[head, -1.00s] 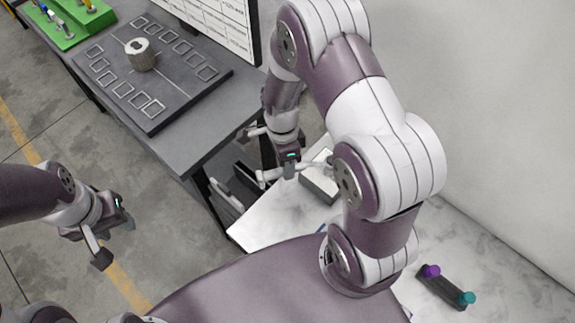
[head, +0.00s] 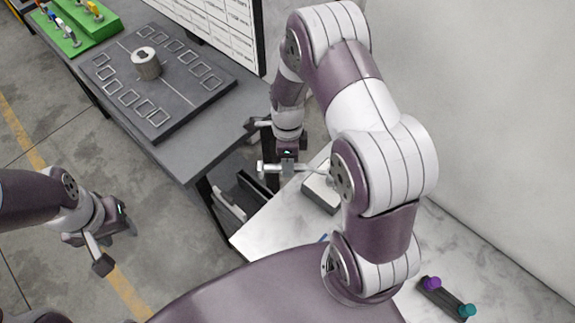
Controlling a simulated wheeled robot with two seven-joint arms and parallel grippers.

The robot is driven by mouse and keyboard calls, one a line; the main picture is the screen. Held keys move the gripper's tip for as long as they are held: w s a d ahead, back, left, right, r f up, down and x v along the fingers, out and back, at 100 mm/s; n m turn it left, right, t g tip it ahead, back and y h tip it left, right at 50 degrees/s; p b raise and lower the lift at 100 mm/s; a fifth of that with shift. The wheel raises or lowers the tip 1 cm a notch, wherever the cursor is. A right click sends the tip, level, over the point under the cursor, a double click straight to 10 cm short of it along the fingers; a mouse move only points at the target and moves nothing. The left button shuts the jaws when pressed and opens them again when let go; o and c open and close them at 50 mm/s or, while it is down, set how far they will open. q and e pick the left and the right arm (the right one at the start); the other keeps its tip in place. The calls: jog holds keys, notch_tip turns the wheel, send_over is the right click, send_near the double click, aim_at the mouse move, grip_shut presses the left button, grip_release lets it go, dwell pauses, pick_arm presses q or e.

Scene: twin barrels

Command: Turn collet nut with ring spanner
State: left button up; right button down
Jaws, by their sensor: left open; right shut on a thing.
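My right gripper (head: 286,168) hangs above the gap between the dark table and the white marbled surface. It is shut on a pale metal bar, which looks like the ring spanner (head: 268,167); the bar runs sideways through the jaws toward a small grey block (head: 322,194). My arm partly covers the block, and I cannot tell whether the bar touches it. No collet nut can be made out clearly. A grey cylinder with a hole in its top (head: 147,66) stands upright on a dark plate. My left gripper (head: 115,246) is open and empty over the floor at left.
The dark plate (head: 188,103) has rows of square outlines and lies on the grey table (head: 196,158). Green racks (head: 92,20) stand at the far left. A dark holder with purple and teal knobs (head: 446,297) lies at the lower right. A wall closes the right side.

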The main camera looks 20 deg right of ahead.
jog(key=shift+w+d+m, duration=0.1)
jog(key=shift+w+m, duration=0.15)
jog(key=shift+m, duration=0.05)
jog(key=shift+w+d+m+p, duration=0.35)
jog(key=shift+w+d+m, duration=0.25)
jog(key=shift+w+m, duration=0.35)
jog(key=shift+w+d+m+t+y+p, duration=0.35)
jog(key=shift+w+d+m, duration=0.4)
jog(key=shift+m, duration=0.3)
jog(key=shift+s, duration=0.1)
